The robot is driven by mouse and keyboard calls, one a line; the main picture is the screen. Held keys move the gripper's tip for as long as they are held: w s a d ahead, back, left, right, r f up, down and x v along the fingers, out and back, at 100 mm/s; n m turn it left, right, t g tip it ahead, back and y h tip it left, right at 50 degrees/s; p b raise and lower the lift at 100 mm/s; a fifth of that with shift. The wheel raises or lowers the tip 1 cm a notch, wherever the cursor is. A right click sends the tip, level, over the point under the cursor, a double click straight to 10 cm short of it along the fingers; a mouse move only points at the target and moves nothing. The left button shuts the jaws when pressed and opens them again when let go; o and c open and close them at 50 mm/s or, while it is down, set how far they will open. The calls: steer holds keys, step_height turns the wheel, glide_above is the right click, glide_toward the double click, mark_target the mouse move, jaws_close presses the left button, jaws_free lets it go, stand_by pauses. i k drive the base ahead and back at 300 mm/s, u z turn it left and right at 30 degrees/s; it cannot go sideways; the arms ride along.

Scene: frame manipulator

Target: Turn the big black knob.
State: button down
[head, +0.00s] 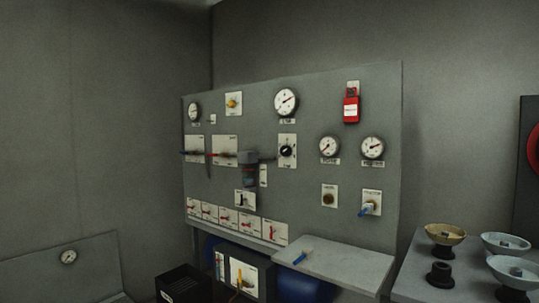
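The big black knob (287,152) sits on a white plate in the middle of the upright grey panel (390,110). A light mark shows on the knob's face, but its exact setting is too small to read. Nothing touches the knob. My gripper is not in this view.
A red tagged lockout (351,106) hangs at upper right. A grey shelf (345,266) sticks out below the panel. The space before the knob looks clear.

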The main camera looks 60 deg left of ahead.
mark_target(285, 150)
steer(key=u, duration=2.3)
steer(key=k, duration=0.5)
steer(key=z, duration=0.25)
steer(key=i, duration=1.4)
steer(key=u, duration=0.3)
